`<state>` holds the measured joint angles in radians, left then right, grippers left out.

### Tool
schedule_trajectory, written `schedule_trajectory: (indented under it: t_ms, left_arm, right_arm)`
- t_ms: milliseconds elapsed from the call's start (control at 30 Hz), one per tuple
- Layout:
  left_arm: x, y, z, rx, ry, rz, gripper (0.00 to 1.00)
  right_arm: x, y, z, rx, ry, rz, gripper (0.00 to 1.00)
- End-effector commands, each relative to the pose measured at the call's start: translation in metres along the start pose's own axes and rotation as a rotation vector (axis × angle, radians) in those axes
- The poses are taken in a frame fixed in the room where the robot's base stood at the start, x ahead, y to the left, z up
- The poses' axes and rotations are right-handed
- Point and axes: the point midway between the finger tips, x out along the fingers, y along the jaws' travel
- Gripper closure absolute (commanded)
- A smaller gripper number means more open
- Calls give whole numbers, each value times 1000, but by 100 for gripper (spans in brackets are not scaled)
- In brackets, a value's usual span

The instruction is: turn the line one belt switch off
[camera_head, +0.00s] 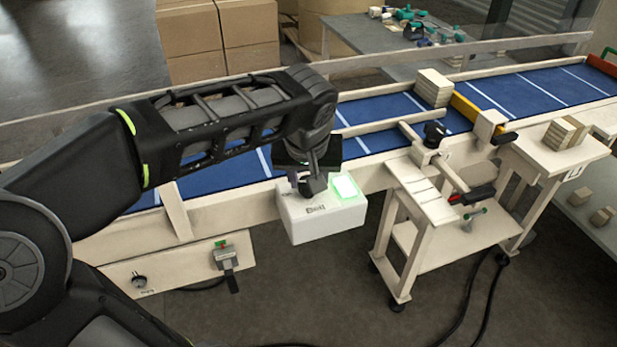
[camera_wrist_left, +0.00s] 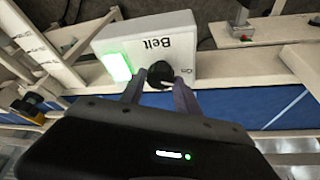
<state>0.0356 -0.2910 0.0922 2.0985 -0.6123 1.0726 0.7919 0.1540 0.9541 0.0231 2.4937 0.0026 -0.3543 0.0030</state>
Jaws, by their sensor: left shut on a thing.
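The belt switch is a white box (camera_head: 318,222) marked "Belt" on the side of the conveyor, with a lit green panel (camera_head: 345,186) on its top. My left gripper (camera_head: 311,188) is over the box, beside the green panel. In the left wrist view the box (camera_wrist_left: 178,35) shows upside down with its green panel (camera_wrist_left: 113,60). There the left gripper (camera_wrist_left: 160,88) is shut on a round black knob (camera_wrist_left: 160,74), with an "On" mark beside it. The knob's exact angle is partly hidden by the fingers. My right gripper does not show.
The blue conveyor belt (camera_head: 384,110) runs behind the box. A wooden cart (camera_head: 426,205) stands to the right, with a red-tipped black handle (camera_head: 473,196) above it. A grey lever switch (camera_head: 226,257) and a small knob (camera_head: 138,280) sit on the lower left panel.

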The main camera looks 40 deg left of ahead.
Motion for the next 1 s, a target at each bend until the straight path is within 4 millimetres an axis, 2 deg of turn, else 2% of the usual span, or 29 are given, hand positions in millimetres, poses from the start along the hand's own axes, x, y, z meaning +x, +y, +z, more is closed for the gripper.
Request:
schedule_trajectory:
  t_ms: [367, 1000]
  left_arm:
    - [0, -2, -1, 209, 4, 89, 100]
    - [1, -4, -3, 761, 3, 318, 100]
  right_arm:
    - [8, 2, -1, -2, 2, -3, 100]
    - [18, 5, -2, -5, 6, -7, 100]
